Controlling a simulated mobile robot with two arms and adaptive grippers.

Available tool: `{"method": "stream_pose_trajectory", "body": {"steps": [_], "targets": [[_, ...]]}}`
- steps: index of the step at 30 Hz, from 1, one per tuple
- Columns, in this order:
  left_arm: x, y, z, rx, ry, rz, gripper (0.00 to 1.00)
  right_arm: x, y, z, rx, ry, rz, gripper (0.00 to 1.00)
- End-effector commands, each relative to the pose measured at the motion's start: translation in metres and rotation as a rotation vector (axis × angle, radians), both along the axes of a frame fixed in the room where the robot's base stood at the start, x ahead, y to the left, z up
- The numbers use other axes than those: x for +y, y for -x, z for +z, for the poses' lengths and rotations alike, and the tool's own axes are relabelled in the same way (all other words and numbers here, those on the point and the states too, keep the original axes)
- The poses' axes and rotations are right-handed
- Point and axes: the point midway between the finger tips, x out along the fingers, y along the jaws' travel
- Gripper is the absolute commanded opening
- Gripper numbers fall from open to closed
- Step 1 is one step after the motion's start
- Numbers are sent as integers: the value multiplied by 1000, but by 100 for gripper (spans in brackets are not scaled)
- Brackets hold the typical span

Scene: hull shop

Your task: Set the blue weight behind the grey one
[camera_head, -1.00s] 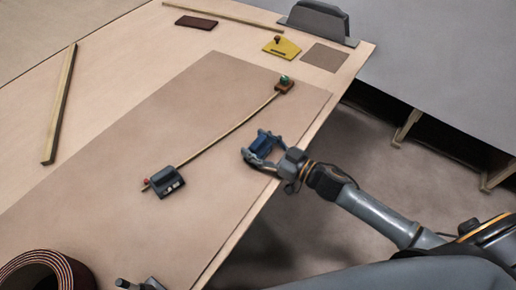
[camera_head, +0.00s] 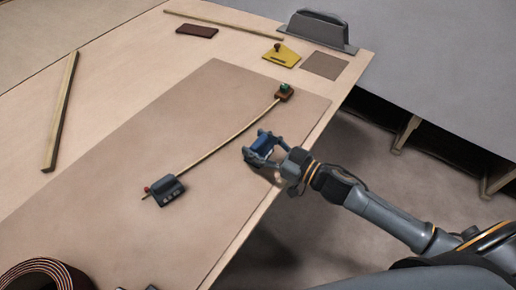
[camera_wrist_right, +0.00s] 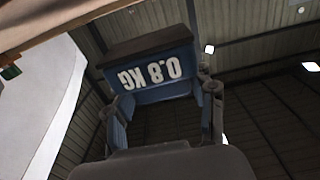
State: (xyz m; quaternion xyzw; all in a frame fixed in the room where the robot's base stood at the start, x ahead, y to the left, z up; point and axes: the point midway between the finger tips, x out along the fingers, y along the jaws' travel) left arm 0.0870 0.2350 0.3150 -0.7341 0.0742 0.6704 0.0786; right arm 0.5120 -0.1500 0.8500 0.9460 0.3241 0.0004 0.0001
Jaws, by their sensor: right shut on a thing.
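My right gripper (camera_head: 258,150) is shut on the blue weight (camera_head: 264,142), over the right part of the brown board. In the right wrist view the blue weight (camera_wrist_right: 155,72) sits between the fingers, with a dark face and an upside-down "0.8 KG" marking. I cannot tell how high it is above the board. The grey weight (camera_head: 170,191) sits to the lower left, on the near end of a thin curved wooden batten (camera_head: 228,139). My left gripper is not in view.
The brown board (camera_head: 100,205) is mostly bare. A yellow plate (camera_head: 282,56), a dark red block (camera_head: 197,31) and a grey stand (camera_head: 318,30) are at the back. A striped coil (camera_head: 45,275) and an unclear dark item are at the bottom edge.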

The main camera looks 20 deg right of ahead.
Motion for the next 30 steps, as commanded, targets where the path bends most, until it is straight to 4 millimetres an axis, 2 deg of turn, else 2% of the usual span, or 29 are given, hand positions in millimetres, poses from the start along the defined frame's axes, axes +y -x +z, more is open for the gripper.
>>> {"method": "stream_pose_trajectory", "body": {"steps": [1,6,12,18,24,30], "targets": [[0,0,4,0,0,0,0,1,10,13,-3,-1,7,0],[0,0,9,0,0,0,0,0,45,53,-2,0,8,0],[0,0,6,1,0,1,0,-1,85,67,2,-3,4,0],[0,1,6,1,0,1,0,-2,112,80,1,-3,4,0],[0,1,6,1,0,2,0,-3,126,87,-1,-3,3,0],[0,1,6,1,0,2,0,-3,131,90,-3,-2,3,0]]}}
